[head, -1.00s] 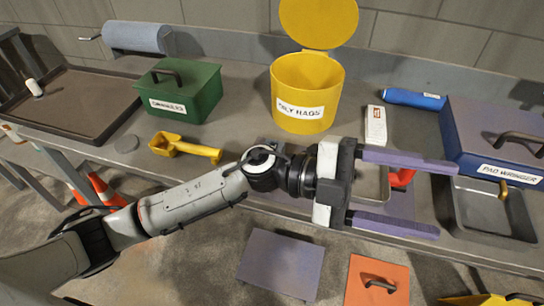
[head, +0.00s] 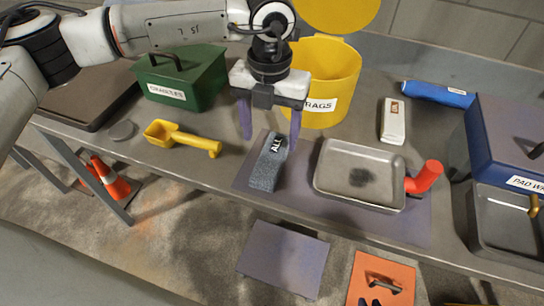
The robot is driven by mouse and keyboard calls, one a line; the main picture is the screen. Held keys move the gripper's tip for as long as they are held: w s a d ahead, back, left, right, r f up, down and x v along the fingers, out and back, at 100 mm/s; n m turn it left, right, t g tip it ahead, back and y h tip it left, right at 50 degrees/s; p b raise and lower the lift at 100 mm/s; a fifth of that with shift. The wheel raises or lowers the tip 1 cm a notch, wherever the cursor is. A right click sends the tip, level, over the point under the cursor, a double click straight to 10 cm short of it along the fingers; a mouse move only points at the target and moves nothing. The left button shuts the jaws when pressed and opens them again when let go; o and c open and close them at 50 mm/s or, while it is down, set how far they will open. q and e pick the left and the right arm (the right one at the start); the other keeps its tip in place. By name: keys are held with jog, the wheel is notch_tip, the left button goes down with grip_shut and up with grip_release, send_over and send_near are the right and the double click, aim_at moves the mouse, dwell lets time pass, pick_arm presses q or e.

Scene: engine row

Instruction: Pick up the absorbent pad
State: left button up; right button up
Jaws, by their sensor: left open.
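The absorbent pad (head: 267,173) is a grey speckled block with a dark label reading "ALL", lying on a flat purple-grey mat (head: 415,225) on the bench. My left gripper (head: 270,140) points down at the pad's far end, with its two purple fingers apart, one on each side of it in the picture. It is open; whether the fingers touch the pad I cannot tell. My right gripper is not in view.
A metal tray (head: 330,190) with a dark stain and a red spout (head: 426,176) sits right of the pad. A yellow scoop (head: 185,138) lies left, with a green box (head: 200,75) behind it. A yellow rag bin (head: 340,85) stands behind. A blue wringer box (head: 500,140) is far right.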

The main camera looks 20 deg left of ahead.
aim_at(272, 156)
pick_arm(q)
jog(key=f, duration=0.3)
jog(key=f+p, duration=0.1)
jog(key=f, duration=0.2)
jog(key=shift+s+d+f, duration=0.1)
jog(key=shift+d+f, duration=0.1)
jog(key=c, duration=1.1)
